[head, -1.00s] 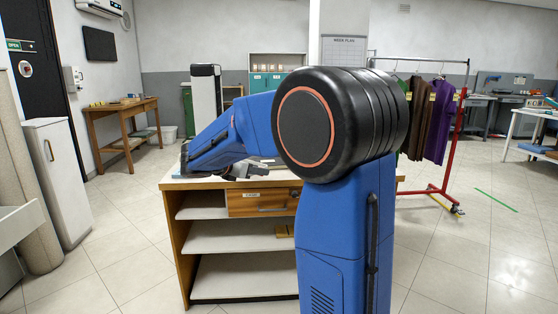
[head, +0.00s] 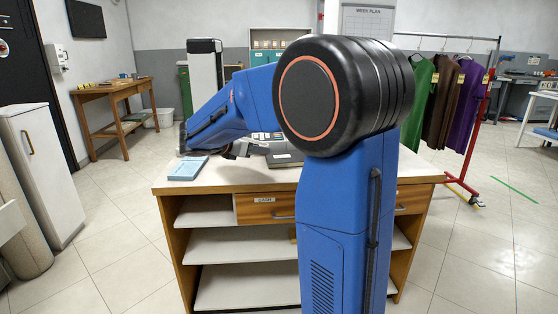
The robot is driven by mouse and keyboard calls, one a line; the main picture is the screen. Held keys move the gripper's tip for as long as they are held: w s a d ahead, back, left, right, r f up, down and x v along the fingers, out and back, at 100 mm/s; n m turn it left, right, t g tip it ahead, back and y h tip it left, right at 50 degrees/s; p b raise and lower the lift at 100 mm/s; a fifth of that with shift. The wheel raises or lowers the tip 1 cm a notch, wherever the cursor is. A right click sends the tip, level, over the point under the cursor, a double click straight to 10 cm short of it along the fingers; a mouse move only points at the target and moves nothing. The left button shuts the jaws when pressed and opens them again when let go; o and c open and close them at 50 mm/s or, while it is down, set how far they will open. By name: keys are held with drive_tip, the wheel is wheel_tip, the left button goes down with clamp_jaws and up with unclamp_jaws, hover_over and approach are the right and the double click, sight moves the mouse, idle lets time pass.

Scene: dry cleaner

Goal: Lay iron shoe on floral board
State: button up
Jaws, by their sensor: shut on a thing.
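My gripper (head: 236,150) shows small and grey at the lower end of my blue arm, above the far-left part of the counter top. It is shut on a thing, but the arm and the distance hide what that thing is. I cannot make out the iron shoe by itself. No floral board can be picked out in the head view.
A wooden counter (head: 215,185) with a white top and open shelves stands close in front. A light blue pad (head: 188,168) and a dark register-like device (head: 285,159) lie on it. A clothes rail (head: 484,110) stands at right. Open floor lies right of the counter.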

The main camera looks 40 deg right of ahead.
sight(258, 179)
wheel_tip(258, 179, down, 9)
drive_tip(key=shift+r, duration=0.1)
idle(0.4)
drive_tip(key=o, duration=1.2)
drive_tip(key=shift+c, duration=0.2)
